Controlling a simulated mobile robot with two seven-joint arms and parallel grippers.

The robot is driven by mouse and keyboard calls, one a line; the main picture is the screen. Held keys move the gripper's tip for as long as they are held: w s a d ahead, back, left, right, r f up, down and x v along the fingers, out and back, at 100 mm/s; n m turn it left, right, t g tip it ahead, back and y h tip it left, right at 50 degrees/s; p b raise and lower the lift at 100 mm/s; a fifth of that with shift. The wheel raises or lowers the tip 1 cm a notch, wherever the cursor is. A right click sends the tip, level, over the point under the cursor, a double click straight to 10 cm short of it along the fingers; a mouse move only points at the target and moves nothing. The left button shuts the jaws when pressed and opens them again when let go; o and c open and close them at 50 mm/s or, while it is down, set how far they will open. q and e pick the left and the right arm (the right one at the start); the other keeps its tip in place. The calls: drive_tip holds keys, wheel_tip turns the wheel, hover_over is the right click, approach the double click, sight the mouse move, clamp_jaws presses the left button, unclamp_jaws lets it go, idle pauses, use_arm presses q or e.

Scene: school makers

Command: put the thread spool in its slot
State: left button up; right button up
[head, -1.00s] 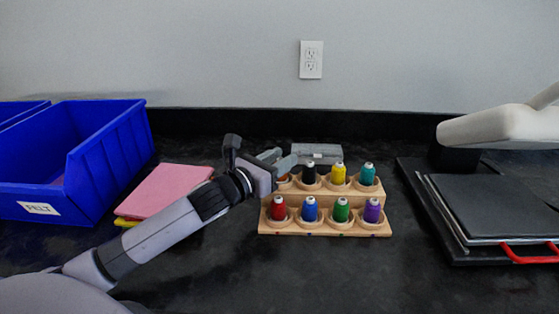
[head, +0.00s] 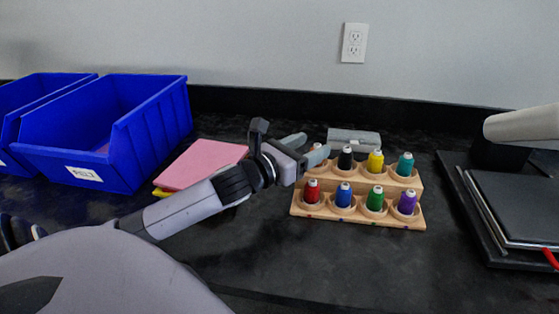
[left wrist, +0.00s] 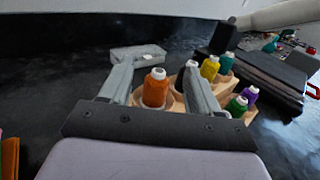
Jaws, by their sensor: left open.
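The wooden thread rack (head: 376,218) holds two rows of spools. The orange thread spool (left wrist: 155,90) stands upright at the left end of the back row, its base in a round slot as far as the left wrist view shows. In the head view it is mostly hidden behind my gripper. My left gripper (head: 309,150) is open at the rack's back left. In the left wrist view its fingers (left wrist: 158,90) lie on either side of the orange spool, with visible gaps. My right gripper is not in view.
Black (head: 345,158), yellow (head: 375,162) and teal (head: 405,165) spools fill the back row; red, blue, green and purple ones the front. A grey box (head: 353,142) lies behind. Blue bins (head: 125,150) and pink felt (head: 202,164) are left. A dark press (head: 515,205) stands right.

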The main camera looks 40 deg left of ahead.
use_arm(q)
drive_tip(key=s+a, duration=0.1)
drive_tip(key=s, duration=0.8)
idle(0.7)
